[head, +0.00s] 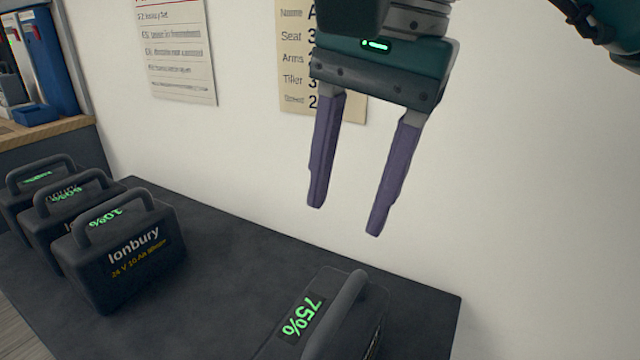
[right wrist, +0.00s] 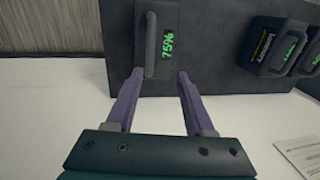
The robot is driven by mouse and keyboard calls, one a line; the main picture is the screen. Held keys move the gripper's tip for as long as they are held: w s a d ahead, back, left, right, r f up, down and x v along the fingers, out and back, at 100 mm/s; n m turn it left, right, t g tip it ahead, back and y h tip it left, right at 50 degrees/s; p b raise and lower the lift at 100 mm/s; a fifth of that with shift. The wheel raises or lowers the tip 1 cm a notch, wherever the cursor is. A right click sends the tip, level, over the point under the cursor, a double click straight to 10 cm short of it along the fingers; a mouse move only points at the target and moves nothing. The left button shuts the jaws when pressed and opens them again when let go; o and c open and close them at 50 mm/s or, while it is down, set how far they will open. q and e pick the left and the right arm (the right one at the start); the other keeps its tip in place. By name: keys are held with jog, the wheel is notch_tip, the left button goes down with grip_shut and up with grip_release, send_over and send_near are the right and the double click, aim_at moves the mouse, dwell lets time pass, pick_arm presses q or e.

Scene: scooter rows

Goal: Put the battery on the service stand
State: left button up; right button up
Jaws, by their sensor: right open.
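A dark battery (head: 338,318) with a top handle and a green 75% display stands at the front right of the dark bench. My right gripper (head: 345,220) is open and empty, above and behind this battery, with its purple fingers pointing down. In the right wrist view the same battery's handle (right wrist: 151,45) lies beyond the gap between the open fingertips (right wrist: 160,75), apart from them. The service stand cannot be made out. My left gripper is not in view.
The dark bench top (head: 225,265) is clear between the row of batteries and the 75% battery. A white wall (head: 240,180) with two posted sheets (head: 180,55) runs close behind the bench. A wooden counter (head: 45,131) with blue binders stands at the far left.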

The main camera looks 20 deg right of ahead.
jog(key=s+a+r+m+g+y, duration=0.1)
jog(key=s+a+r+m+y, duration=0.15)
jog(key=a+y, duration=0.5)
jog(key=s+a+r+m+g+y, duration=0.1)
jog(key=s+a+r+y, duration=0.25)
jog(key=a, duration=0.65)
notch_tip(320, 180, up, 12)
jog(key=a+f+m+t+y, duration=0.1)
jog(key=m+t+y, duration=0.4)
jog(key=m+y, duration=0.3)
jog(key=w+d+r+m+t+h, duration=0.4)
jog(key=w+d+m+t, duration=0.35)
jog(key=m+t, duration=0.85)
jog(key=w+d+f+m+h, duration=0.3)
jog(key=d+f+m+h, duration=0.85)
jog(key=m, duration=0.85)
jog(key=s+d+f+m+g+h, duration=0.3)
jog(key=s+f+m+g, duration=0.25)
jog(key=f, duration=0.35)
jog(key=s+d+f+m+g+h, duration=0.2)
jog(key=s+f+m+g+h, duration=0.15)
jog(key=s+f+g, duration=0.45)
jog(key=s+a+f+m+g+y, duration=0.1)
jog(key=s+f+m+g+y, duration=0.1)
jog(key=s+f, duration=0.4)
jog(key=s+m+g, duration=0.1)
jog(key=s, duration=0.1)
jog(key=shift+s+f, duration=0.3)
jog(key=shift+f, duration=0.05)
